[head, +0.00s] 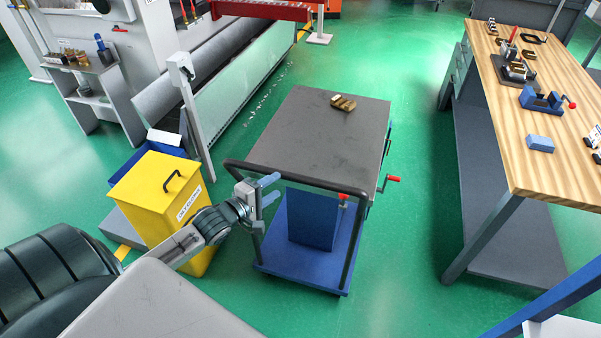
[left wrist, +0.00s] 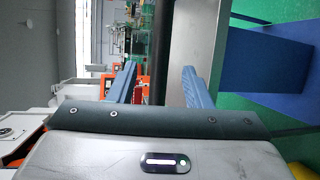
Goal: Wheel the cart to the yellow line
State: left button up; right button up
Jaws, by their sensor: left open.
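The cart has a dark grey top (head: 325,135), a blue lower deck (head: 300,262) and a black bar handle (head: 300,180) on its near side. My left gripper (head: 268,190) is open at the left part of the handle. In the left wrist view the dark handle bar (left wrist: 160,50) runs upright in the gap between the two blue fingers of my left gripper (left wrist: 160,86); I cannot tell how deep it sits. My right gripper is out of view.
A brass block (head: 343,103) lies on the cart top. The yellow bin (head: 160,195) stands close left of the cart. A wooden workbench (head: 545,75) stands to the right, across a clear green aisle (head: 415,190). A large machine (head: 225,75) stands behind left.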

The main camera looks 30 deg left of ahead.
aim_at(295, 174)
pick_arm(q)
jog(key=b+x, duration=0.2)
jog(key=x, duration=0.6)
jog(key=shift+f, duration=0.1)
jog(key=shift+w+f+b, duration=0.15)
jog(key=shift+w+b, duration=0.15)
jog(key=shift+w, duration=0.4)
grip_shut()
